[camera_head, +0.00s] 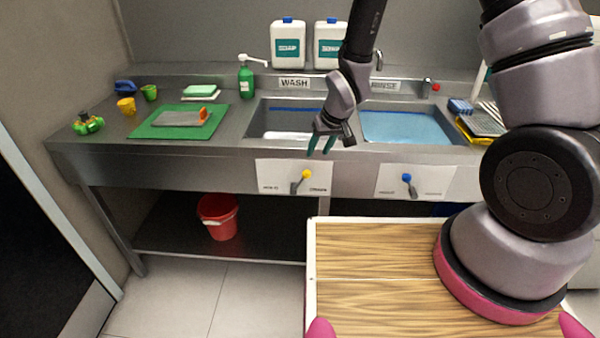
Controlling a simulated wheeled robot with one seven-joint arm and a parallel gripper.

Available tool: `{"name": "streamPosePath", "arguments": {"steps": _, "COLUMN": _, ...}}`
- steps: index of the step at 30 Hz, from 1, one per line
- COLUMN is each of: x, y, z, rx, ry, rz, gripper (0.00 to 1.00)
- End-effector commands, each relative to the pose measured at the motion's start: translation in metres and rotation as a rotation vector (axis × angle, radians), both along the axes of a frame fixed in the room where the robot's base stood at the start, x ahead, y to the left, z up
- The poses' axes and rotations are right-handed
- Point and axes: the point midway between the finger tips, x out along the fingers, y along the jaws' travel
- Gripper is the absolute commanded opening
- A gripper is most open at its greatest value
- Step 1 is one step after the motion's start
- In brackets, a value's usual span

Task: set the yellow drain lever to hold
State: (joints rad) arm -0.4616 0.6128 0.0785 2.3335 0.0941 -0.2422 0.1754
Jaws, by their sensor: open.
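The yellow drain lever (305,175) is on the front panel (270,178) below the WASH basin (285,120). Its yellow knob is at the upper right and its grey handle slants down to the left. The printed labels on the panel are too small to read surely. My gripper (320,146) is open, with two dark green fingers pointing down. It hangs in front of the sink edge, above and slightly right of the lever, and appears apart from it. The wash basin looks empty of blue water, with a white item on its floor.
A blue lever (407,178) is on the panel below the water-filled RINSE basin (405,127). A green mat (150,127) with a grey board lies on the left counter. A red bucket (218,217) stands on the lower shelf. A wooden-topped surface (375,285) is in the foreground.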

Motion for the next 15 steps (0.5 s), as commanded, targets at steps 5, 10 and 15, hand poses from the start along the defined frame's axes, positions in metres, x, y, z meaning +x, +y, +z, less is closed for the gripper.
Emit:
{"name": "streamPosePath", "arguments": {"steps": 5, "x": -0.004, "y": 0.007, "z": -0.018, "rx": -0.002, "ry": 0.005, "rz": 0.02, "gripper": 0.49}}
{"name": "streamPosePath", "arguments": {"steps": 10, "x": 0.003, "y": 0.011, "z": -0.038, "rx": -0.002, "ry": 0.007, "rz": 0.018, "gripper": 0.49}}
{"name": "streamPosePath", "arguments": {"steps": 15, "x": 0.012, "y": 0.018, "z": -0.068, "rx": -0.004, "ry": 0.007, "rz": 0.018, "gripper": 0.49}}
